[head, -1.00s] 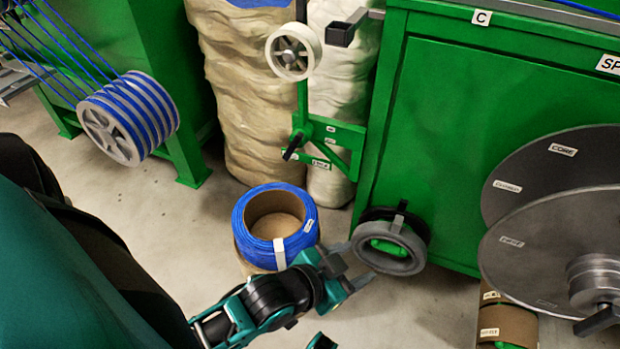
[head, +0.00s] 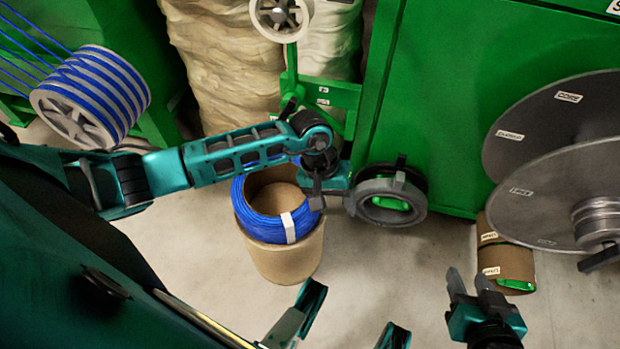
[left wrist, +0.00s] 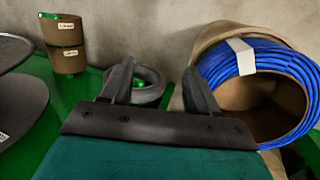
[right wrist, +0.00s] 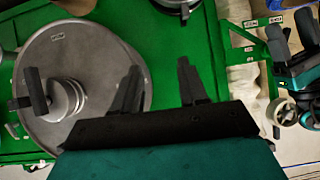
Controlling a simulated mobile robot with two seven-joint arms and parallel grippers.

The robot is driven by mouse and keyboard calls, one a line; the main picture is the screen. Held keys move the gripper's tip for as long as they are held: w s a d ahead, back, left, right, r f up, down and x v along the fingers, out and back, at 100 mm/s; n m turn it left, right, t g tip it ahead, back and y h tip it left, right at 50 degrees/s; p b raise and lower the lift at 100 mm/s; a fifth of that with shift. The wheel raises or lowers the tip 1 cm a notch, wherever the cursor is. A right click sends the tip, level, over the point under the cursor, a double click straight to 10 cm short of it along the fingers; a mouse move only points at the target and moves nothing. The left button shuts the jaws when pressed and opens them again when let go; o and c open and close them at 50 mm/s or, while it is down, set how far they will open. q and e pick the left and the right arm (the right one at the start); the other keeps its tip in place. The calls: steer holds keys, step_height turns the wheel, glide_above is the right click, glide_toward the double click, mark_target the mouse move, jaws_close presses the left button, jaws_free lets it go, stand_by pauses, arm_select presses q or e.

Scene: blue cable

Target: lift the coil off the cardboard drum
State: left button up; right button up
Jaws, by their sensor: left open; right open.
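The blue coil (head: 262,227), with a white tape band, sits around the top of the brown cardboard drum (head: 285,263). The drum stands upright on the floor. My left arm crosses over the coil's far side, hiding part of it. My left gripper (head: 334,203) is open and empty at the coil's right edge. In the left wrist view the coil (left wrist: 255,55) and drum (left wrist: 212,36) lie right of the open fingers (left wrist: 157,72), the right finger close to the drum's rim. My right gripper (head: 469,280) is open and empty, well right of the drum; its fingers (right wrist: 159,68) show apart.
A grey ring (head: 392,216) sits by the green cabinet (head: 450,110), just right of my left gripper. Large grey discs (head: 555,200) and brown rolls (head: 505,258) are at the right. A blue-wound reel (head: 88,97) is at the left. Floor between drum and right gripper is clear.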

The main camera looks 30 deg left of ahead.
arm_select(q)
steer(key=a+y, duration=0.1)
steer(key=a, duration=0.1)
steer(key=w+a+m+y, duration=0.1)
steer(key=a, duration=0.1)
steer(key=w+a+m+y, duration=0.1)
steer(key=a, duration=0.1)
steer(key=shift+a+f+y, duration=0.1)
steer(key=shift+a+y, duration=0.2)
steer(key=shift+a, duration=0.05)
steer(key=shift+a+f+m+b, duration=0.1)
steer(key=shift+f+m+b, duration=0.2)
steer(key=shift+f+b, duration=0.3)
step_height(320, 180, down, 5)
steer(key=b, duration=0.3)
steer(key=shift+b, duration=0.4)
steer(key=shift+w+f, duration=0.1)
steer(key=shift+f, duration=0.3)
steer(key=shift+f+b, duration=0.3)
steer(key=shift+f, duration=1.6)
arm_select(e)
steer(key=shift+w+a+f+y, duration=0.2)
steer(key=shift+a+f, duration=0.2)
steer(key=shift+f, duration=0.15)
steer(key=shift+w+a+f+y, duration=0.2)
steer(key=shift+a+f, duration=0.2)
steer(key=shift+f, duration=0.1)
steer(key=shift+s+f, duration=0.1)
steer(key=shift+f, duration=0.05)
